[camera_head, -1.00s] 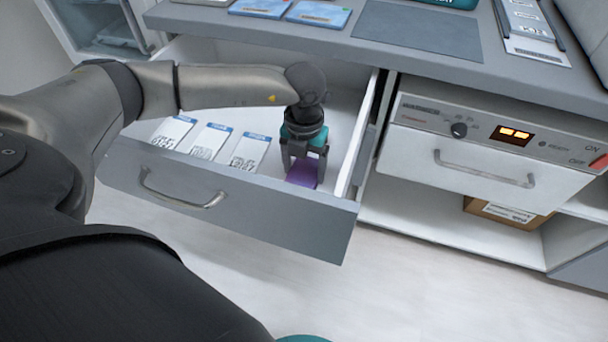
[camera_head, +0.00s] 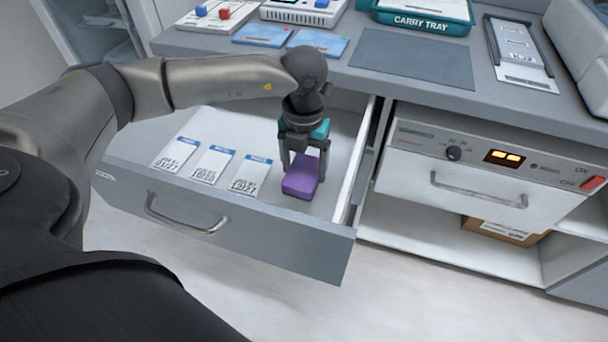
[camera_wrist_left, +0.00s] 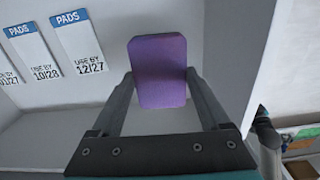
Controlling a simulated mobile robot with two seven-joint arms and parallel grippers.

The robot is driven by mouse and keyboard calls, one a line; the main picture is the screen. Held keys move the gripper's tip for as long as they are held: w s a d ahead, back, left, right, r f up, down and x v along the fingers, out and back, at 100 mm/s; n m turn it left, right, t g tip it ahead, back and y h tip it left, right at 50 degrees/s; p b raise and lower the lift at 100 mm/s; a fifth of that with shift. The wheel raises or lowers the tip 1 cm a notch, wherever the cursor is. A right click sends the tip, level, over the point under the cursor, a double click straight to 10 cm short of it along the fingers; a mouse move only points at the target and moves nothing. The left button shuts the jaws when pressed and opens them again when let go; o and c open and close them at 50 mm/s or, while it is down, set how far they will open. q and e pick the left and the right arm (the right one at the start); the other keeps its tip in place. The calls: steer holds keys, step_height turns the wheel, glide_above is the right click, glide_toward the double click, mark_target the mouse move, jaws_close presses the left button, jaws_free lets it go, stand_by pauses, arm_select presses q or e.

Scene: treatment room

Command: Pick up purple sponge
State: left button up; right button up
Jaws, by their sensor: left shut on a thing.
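The purple sponge (camera_head: 301,177) is between the fingers of my left gripper (camera_head: 305,165), which is shut on it. The gripper reaches down into the open drawer (camera_head: 250,228), near its right end. The sponge appears lifted a little above the drawer floor. In the left wrist view the sponge (camera_wrist_left: 159,71) sits between both fingertips (camera_wrist_left: 160,85), with its broad face showing. My right gripper is in neither view.
Several white pads packets (camera_head: 211,164) lie in the drawer left of the sponge. The counter above holds a dark mat (camera_head: 415,57), blue packets (camera_head: 318,42) and a teal carry tray (camera_head: 422,18). A panelled unit (camera_head: 470,175) stands right of the drawer.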

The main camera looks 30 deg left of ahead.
mark_target(304, 172)
arm_select(q)
step_height(304, 172, up, 12)
steer(key=p, duration=0.3)
steer(key=shift+f, duration=0.15)
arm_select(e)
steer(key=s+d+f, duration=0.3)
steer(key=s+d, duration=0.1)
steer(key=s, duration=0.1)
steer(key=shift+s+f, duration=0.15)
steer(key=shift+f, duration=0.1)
arm_select(q)
steer(key=o, duration=0.8)
steer(key=shift+c, duration=0.2)
steer(key=c, duration=0.6)
steer(key=shift+c, duration=0.2)
